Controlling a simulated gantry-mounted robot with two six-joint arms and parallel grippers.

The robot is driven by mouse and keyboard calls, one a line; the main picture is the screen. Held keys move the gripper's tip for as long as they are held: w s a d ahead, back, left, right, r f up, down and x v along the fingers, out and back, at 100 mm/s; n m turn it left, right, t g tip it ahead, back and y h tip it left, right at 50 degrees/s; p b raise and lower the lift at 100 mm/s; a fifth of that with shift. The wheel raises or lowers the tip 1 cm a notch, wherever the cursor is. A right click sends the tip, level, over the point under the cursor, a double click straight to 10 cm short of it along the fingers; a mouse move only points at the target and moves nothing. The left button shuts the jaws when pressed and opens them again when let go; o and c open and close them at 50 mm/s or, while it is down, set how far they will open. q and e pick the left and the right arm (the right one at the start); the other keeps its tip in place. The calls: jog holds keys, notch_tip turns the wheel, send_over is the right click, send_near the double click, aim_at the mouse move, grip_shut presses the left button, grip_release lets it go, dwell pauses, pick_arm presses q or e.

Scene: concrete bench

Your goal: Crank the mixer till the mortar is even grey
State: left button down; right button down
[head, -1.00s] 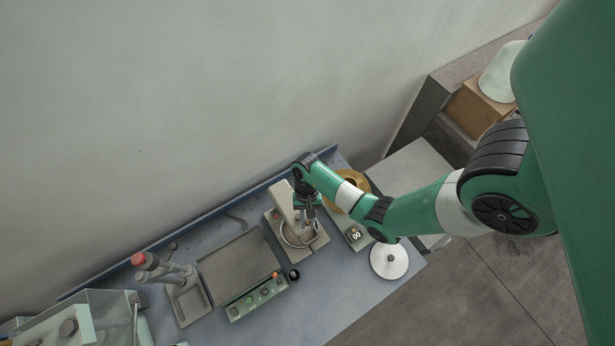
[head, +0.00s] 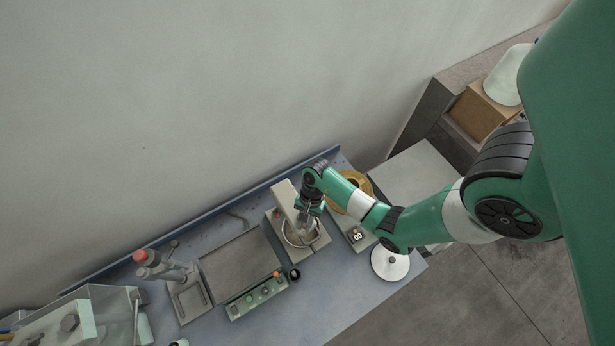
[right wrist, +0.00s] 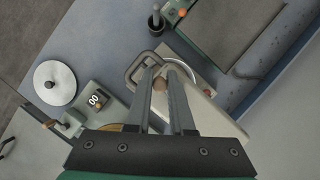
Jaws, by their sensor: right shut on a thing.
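The mixer (head: 284,191) is a beige stand with a round metal bowl rim at its front, on the blue-grey bench. My right gripper (head: 303,226) reaches down over the bowl. In the right wrist view its two long fingers (right wrist: 162,76) are shut on a small brownish part (right wrist: 161,84) at the bowl, probably the crank's knob; the fingers hide much of it. The metal loop beside the fingers also shows in that view (right wrist: 133,70). The mortar is mostly hidden, so I cannot tell its colour or evenness. My left gripper is not in view.
A display box reading 00 (head: 358,237), a white disc (head: 390,265) and a yellow ring (head: 362,184) stand right of the mixer. A flat plate (head: 237,262), button panel (head: 255,299) and black cup (head: 294,274) lie left.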

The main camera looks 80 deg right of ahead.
jog(key=m, duration=0.2)
jog(key=w+m+t, duration=0.1)
jog(key=w+m+t+h, duration=0.1)
jog(key=m, duration=0.1)
jog(key=shift+a+m, duration=0.3)
jog(key=shift+a, duration=0.1)
jog(key=shift+w+d+m+t+h, duration=0.1)
jog(key=shift+w+m+t+h, duration=0.3)
jog(key=shift+m, duration=0.9)
jog(key=shift+w+d+m+t+h, duration=0.15)
jog(key=shift+w+m+h, duration=0.3)
jog(key=shift+m, duration=0.85)
jog(key=shift+w, duration=0.1)
jog(key=c, duration=0.8)
grip_release()
jog(key=shift+r, duration=0.1)
jog(key=v, duration=1.1)
jog(key=shift+r, duration=0.2)
